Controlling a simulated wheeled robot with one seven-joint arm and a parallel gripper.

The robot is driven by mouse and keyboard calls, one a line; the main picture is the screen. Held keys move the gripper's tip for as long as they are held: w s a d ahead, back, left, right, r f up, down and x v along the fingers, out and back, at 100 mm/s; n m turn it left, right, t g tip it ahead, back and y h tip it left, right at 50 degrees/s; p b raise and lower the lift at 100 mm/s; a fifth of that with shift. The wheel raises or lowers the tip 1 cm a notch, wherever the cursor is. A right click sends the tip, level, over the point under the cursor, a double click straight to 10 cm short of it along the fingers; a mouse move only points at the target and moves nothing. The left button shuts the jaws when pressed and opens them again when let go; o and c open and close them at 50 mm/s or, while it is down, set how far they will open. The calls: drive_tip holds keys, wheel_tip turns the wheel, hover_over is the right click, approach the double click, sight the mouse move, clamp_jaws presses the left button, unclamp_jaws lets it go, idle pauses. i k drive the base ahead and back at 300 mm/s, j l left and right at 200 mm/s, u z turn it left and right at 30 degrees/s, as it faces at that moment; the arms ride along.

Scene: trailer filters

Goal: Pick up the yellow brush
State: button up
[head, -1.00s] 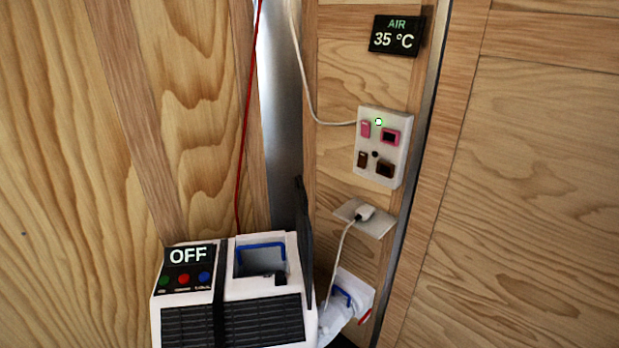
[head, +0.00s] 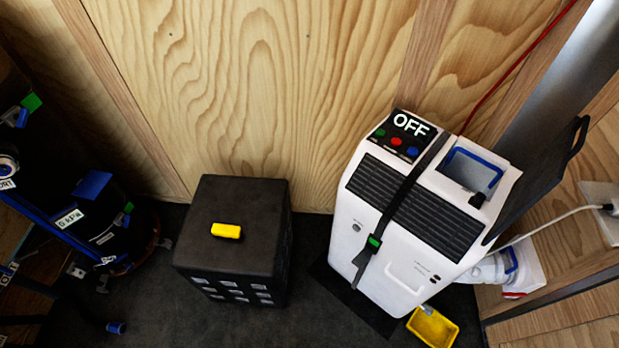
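A small yellow block-shaped thing (head: 226,230), which looks like the yellow brush, lies on top of a black box. No bristles can be made out from this angle. The black box (head: 262,205) stands on the dark floor against the wooden wall, with several pale labels on its front. My gripper is not in view.
Dark equipment with blue parts (head: 92,186) stands at the left. Dark floor (head: 240,328) in front of the box is clear.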

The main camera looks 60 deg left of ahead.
sight(219, 230)
drive_tip(key=u, duration=1.95)
